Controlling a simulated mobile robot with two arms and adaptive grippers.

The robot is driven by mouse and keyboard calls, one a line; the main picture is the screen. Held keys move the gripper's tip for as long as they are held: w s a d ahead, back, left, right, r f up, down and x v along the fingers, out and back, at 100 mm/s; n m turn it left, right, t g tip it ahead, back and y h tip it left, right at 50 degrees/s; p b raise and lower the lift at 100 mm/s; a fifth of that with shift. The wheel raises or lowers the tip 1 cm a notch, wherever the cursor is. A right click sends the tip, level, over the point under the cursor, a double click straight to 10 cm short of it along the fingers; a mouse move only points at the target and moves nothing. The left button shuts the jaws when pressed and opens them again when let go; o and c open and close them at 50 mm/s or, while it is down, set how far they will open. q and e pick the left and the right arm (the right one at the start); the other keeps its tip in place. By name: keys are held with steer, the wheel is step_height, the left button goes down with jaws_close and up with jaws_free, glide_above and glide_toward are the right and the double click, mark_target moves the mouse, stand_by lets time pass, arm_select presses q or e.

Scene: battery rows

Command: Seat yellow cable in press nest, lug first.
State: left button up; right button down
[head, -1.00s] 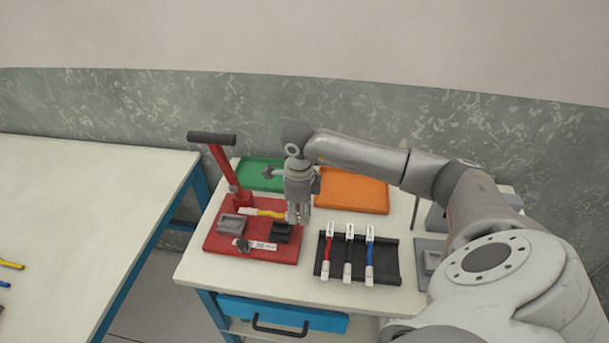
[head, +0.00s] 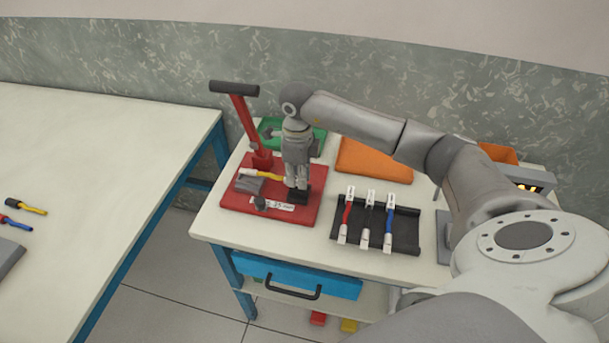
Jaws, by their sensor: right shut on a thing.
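The red press (head: 240,110) stands on a red base plate (head: 240,203) with a grey nest block (head: 251,184) at the front. The yellow cable (head: 264,174) lies roughly level, its left end at the back of the grey block and its right end at my right gripper. My right gripper (head: 297,190) points down, shut on the cable's right end, low over the dark block on the plate's right side. Its fingers hide that cable end and most of the dark block. I cannot tell whether the lug is inside the nest. My left gripper is not in view.
A green tray (head: 272,128) and an orange tray (head: 375,160) lie behind. Another table (head: 90,150) with more cables stands at left, across a gap.

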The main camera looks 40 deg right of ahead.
steer(key=shift+f+b, duration=0.7)
steer(key=shift+f, duration=0.35)
steer(key=shift+s+f, duration=0.15)
steer(key=shift+f, duration=0.05)
steer(key=shift+s+a+f, duration=0.1)
steer(key=shift+s+f, duration=0.05)
steer(key=shift+f, duration=0.05)
steer(key=c, duration=1.3)
jaws_free()
steer(key=shift+f, duration=0.15)
steer(key=r, duration=1.2)
steer(key=shift+w+d+r, duration=0.2)
steer(key=shift+w, duration=0.1)
